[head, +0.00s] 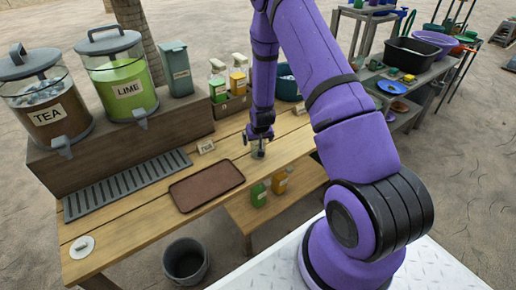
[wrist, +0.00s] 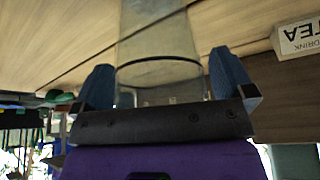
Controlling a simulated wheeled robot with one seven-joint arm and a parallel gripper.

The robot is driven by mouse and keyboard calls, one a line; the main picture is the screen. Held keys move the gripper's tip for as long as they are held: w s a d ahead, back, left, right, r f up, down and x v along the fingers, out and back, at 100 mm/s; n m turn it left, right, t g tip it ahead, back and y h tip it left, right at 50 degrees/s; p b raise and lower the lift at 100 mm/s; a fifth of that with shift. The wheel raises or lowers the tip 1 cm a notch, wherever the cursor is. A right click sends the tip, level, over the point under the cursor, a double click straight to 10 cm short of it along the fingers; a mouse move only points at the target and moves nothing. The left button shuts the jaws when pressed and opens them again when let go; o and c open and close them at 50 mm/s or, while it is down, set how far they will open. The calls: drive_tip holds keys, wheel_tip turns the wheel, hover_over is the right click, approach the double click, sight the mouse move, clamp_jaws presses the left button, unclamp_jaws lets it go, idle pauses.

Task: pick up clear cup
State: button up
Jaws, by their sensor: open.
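A clear cup (head: 258,152) stands on the wooden table, right under my gripper (head: 259,137). In the wrist view the clear cup (wrist: 158,35) is large, with its dark rim line facing me. My gripper (wrist: 163,80) is open, with one blue finger on each side of the cup. Only narrow gaps show between the fingers and the cup; I cannot tell whether either finger touches it. Part of the cup is hidden behind the gripper's dark crossbar in the wrist view.
A small TEA sign (head: 206,147) stands left of the cup; the sign also shows in the wrist view (wrist: 301,36). A brown tray (head: 207,186) lies nearer the front. A wooden riser (head: 110,150) carries the TEA dispenser (head: 45,105) and LIME dispenser (head: 122,80). Bottles (head: 259,195) stand on a lower shelf.

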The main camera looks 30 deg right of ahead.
drive_tip(key=c, duration=1)
drive_tip(key=shift+o, duration=0.2)
drive_tip(key=shift+r, duration=0.1)
